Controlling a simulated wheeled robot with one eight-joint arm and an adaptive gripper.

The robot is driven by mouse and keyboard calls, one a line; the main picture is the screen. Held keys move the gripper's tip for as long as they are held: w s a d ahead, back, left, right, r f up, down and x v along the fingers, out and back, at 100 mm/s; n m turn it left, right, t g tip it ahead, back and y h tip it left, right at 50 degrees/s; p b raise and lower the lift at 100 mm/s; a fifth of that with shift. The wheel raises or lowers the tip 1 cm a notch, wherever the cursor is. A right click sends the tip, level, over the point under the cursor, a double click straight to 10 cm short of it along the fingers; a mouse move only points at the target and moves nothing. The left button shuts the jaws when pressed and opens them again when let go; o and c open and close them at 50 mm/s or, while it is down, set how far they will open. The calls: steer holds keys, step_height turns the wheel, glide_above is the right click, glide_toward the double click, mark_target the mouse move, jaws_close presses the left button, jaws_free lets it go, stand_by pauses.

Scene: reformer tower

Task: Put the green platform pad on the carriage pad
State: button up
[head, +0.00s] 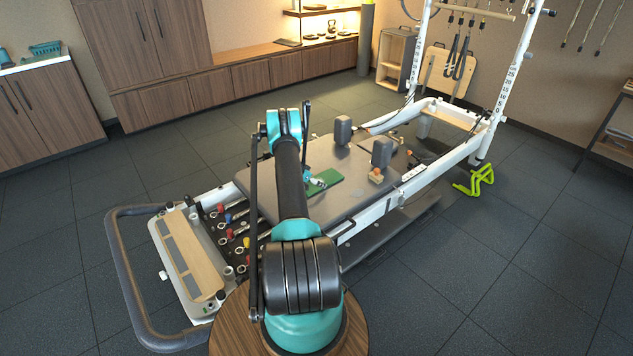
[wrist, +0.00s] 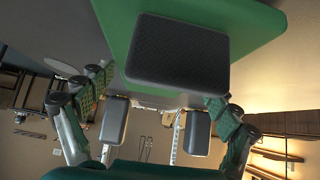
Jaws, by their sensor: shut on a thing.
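The green platform pad (head: 327,182) is a flat green slab over the grey carriage pad (head: 345,158), near its middle. I cannot tell whether it rests on the carriage or hangs just above. In the wrist view, the green slab (wrist: 265,22) fills the top, with a dark block (wrist: 178,50) on its face toward me. My gripper (head: 316,182) is at the green pad, partly hidden behind my arm. In the wrist view, my gripper's two fingers (wrist: 160,95) stand on either side, closed on the green pad's block. The exact contact is hidden.
Two grey shoulder rests (head: 343,130) stand on the carriage beyond the green pad. Coloured springs and the footbar (head: 125,270) lie at the near left. A lime green stand (head: 474,180) is on the floor.

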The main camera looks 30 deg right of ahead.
steer(key=o, duration=1.3)
steer(key=shift+o, duration=0.2)
steer(key=v, duration=1.1)
steer(key=shift+s+a+r, duration=0.1)
steer(key=shift+a+r, duration=0.1)
steer(key=shift+r, duration=0.1)
steer(key=s+a+r+n+t+y, duration=0.15)
steer(key=s+a+r+n, duration=0.3)
steer(key=a+r, duration=0.7)
steer(key=s+a+r+n+t+y, duration=0.1)
steer(key=s+a+r+n+y, duration=0.4)
steer(key=a+r, duration=0.65)
steer(key=s+a+r+n, duration=0.1)
steer(key=s+a+n, duration=0.1)
steer(key=s+a, duration=0.4)
steer(key=s+a+r+n+y, duration=0.1)
steer(key=s+a+n, duration=0.2)
steer(key=s, duration=1)
steer(key=s+a+r+n+t+y, duration=0.1)
steer(key=s+a+r+n, duration=0.1)
steer(key=s+a, duration=0.7)
steer(key=shift+s+a+n, duration=0.15)
steer(key=shift+s+n, duration=0.2)
steer(key=shift+s, duration=0.4)
steer(key=shift+y, duration=0.25)
